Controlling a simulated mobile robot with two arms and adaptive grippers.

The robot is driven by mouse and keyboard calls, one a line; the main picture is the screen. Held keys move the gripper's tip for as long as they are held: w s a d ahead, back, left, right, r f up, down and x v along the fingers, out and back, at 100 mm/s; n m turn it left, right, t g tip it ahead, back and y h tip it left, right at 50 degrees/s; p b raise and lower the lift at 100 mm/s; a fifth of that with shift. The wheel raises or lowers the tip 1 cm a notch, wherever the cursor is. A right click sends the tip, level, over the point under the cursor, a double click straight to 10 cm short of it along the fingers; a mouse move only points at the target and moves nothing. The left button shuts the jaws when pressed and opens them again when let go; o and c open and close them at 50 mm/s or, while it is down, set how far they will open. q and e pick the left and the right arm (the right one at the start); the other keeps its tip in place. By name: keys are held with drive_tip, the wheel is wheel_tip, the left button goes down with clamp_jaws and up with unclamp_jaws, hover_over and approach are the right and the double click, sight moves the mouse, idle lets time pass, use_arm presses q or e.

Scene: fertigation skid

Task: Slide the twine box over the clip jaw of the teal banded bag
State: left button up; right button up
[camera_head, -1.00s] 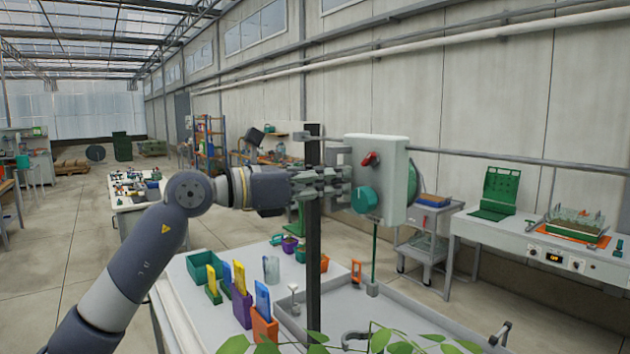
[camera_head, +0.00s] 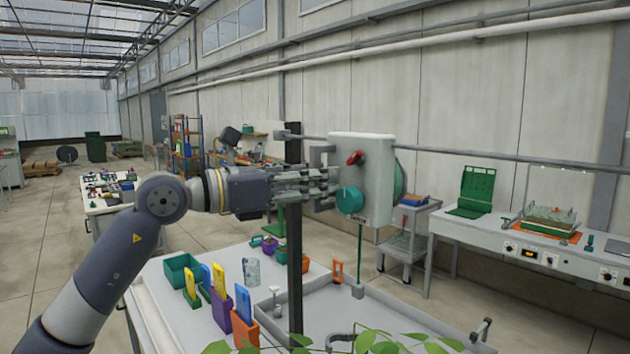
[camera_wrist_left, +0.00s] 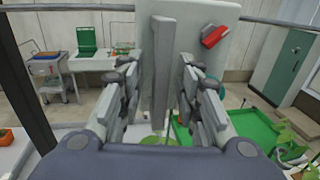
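The twine box (camera_head: 378,150), pale grey with a red switch and a teal knob, hangs beside a dark post in the head view. It also fills the upper middle of the left wrist view (camera_wrist_left: 205,20). A green strand drops from it toward the bench. My left gripper (camera_head: 325,186) is at the box's left side. In the left wrist view its fingers stand on both sides of a grey upright bar (camera_wrist_left: 162,70), with gaps showing. My right gripper is out of view. I cannot make out the teal banded bag or its clip jaw.
The dark post (camera_head: 294,240) rises beside my left gripper. The bench below holds a green bin (camera_head: 180,272), coloured holders (camera_head: 243,318), and a grey-rimmed tray (camera_head: 400,310). Leaves (camera_head: 370,342) cover its near edge. A cart (camera_head: 408,240) stands behind.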

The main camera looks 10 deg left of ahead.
use_arm(q)
drive_tip(key=v, duration=1.2)
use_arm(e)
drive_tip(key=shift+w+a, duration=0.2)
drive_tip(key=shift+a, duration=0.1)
